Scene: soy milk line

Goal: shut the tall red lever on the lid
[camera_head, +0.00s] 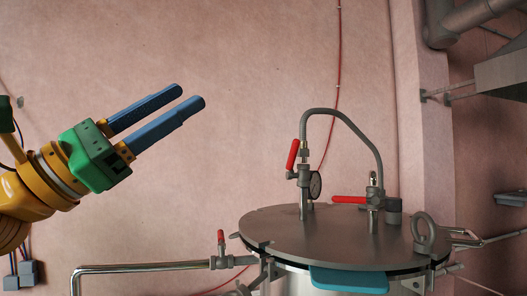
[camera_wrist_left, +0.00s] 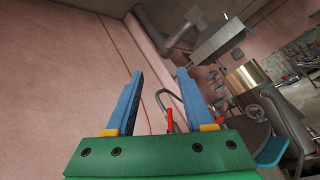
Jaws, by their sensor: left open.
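The tall red lever (camera_head: 293,155) stands nearly upright, tilted a little, on the taller valve pipe of the round grey lid (camera_head: 330,240). A red lever, apparently the same one, shows between my fingers in the left wrist view (camera_wrist_left: 169,120). My left gripper (camera_head: 191,96) has blue fingers spread apart with nothing between them. It is up and left of the lever, well clear of it, with fingers pointing right and slightly up. The fingers also frame the left wrist view (camera_wrist_left: 160,75). My right gripper is not in view.
A second red lever (camera_head: 349,199) lies level on the shorter lid valve. A curved grey hose (camera_head: 345,115) arches between the valves, with a gauge (camera_head: 315,186) beside the taller one. A small red lever (camera_head: 221,237) tops the side pipe (camera_head: 140,268). Open space separates gripper and lid.

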